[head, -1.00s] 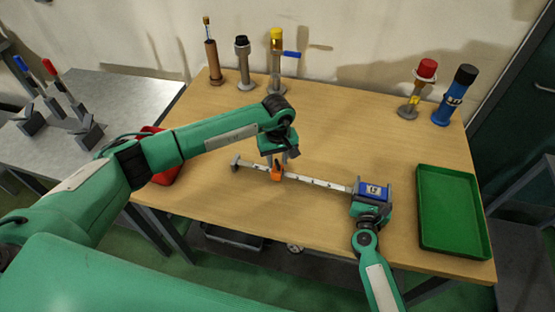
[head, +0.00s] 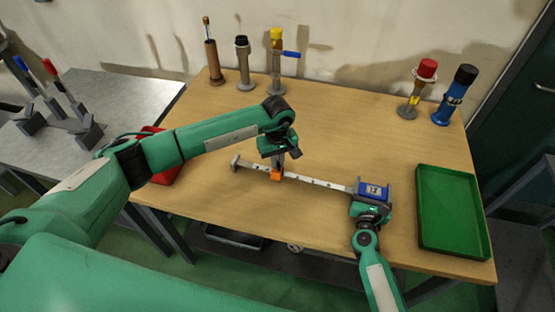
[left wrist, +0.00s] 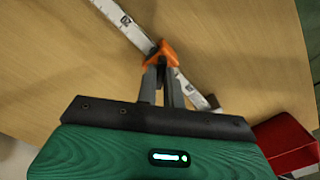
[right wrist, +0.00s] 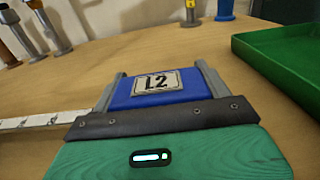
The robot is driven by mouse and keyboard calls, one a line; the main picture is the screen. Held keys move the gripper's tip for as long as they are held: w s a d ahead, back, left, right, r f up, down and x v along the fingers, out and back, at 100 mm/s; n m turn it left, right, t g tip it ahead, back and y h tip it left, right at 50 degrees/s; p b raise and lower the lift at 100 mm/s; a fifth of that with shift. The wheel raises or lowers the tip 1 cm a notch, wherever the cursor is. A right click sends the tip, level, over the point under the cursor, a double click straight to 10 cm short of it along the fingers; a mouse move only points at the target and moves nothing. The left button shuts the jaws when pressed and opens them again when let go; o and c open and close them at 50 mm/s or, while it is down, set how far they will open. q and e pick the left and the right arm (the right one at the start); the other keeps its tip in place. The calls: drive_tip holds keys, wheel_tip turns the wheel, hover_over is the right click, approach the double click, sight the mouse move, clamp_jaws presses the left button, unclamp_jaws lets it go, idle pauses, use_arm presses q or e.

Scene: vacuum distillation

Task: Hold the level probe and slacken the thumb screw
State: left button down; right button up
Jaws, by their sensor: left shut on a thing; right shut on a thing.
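The level probe lies across the middle of the table, with a pale marked rod (head: 320,182), a blue head (head: 374,190) at its right end and a grey foot (head: 236,162) at its left end. The head's label reads L2 in the right wrist view (right wrist: 156,83). An orange thumb screw (head: 277,176) sits on the rod; it also shows in the left wrist view (left wrist: 162,52). My left gripper (head: 278,165) is above the rod, shut on the thumb screw. My right gripper (head: 370,203) is shut on the blue head, its fingers along both sides.
A green tray (head: 452,247) lies right of the probe head. Several upright instruments stand along the back edge, including a blue one (head: 454,98). A red container (head: 165,173) is partly behind my left arm. The table's centre back is clear.

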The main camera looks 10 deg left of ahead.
use_arm(q)
drive_tip(key=n, duration=0.4)
drive_tip(key=shift+n, duration=0.4)
drive_tip(key=n, duration=0.5)
drive_tip(key=shift+n, duration=0.4)
drive_tip(key=c, duration=1.5)
unclamp_jaws()
wheel_tip(320, 180, up, 12)
drive_tip(key=shift+r, duration=0.1)
